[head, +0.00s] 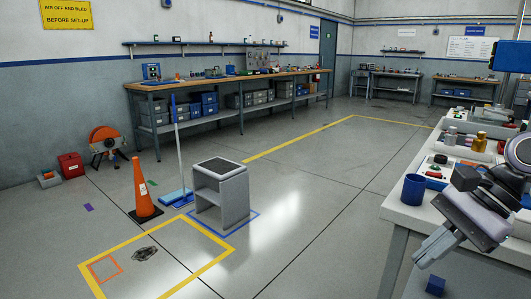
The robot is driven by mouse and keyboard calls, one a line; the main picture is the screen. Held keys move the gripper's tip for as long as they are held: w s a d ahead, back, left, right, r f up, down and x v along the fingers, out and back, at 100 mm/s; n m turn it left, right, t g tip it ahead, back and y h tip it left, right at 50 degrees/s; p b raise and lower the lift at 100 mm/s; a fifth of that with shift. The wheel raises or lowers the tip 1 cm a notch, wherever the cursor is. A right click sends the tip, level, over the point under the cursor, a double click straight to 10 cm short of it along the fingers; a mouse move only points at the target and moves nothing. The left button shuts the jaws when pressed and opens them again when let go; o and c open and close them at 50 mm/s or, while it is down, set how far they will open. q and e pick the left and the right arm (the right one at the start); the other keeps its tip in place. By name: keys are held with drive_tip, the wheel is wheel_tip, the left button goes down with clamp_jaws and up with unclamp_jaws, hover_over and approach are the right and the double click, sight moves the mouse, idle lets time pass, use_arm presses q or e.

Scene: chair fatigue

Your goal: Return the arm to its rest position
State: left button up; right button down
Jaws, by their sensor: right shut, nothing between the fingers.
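My right gripper (428,254) shows at the right, at the end of my arm that comes in from the right edge. It points down and to the left, in front of the near edge of the white-topped workbench (408,208). Its fingers are shut with nothing between them. From this view I cannot tell whether it touches the bench edge. The arm hides part of the bench behind it. My left gripper is not in view.
A blue cup (413,189) stands on the bench close to my arm. A grey box-shaped stand (222,197), an orange cone (142,188) and a blue broom (175,155) stand on the floor to the left. The middle floor is clear.

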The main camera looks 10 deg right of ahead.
drive_tip(key=s+a+f+n+t+h, duration=0.15)
drive_tip(key=f+n+t, duration=0.45)
drive_tip(key=f+n, duration=0.75)
drive_tip(key=a+f+n+t+h, duration=0.25)
drive_tip(key=f+n+t, duration=0.35)
drive_tip(key=f+n, duration=0.75)
drive_tip(key=s+a+f+m+g, duration=0.3)
drive_tip(key=s+a+f+m, duration=0.35)
drive_tip(key=a+m, duration=0.2)
use_arm(q)
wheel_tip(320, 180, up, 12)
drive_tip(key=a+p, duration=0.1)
drive_tip(key=p, duration=1.3)
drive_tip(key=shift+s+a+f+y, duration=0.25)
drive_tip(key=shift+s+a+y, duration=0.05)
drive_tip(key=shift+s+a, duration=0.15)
use_arm(e)
wheel_tip(320, 180, up, 11)
drive_tip(key=shift+s+f+m+g, duration=0.2)
drive_tip(key=shift+s+m+g, duration=0.1)
drive_tip(key=shift+s+m, duration=0.15)
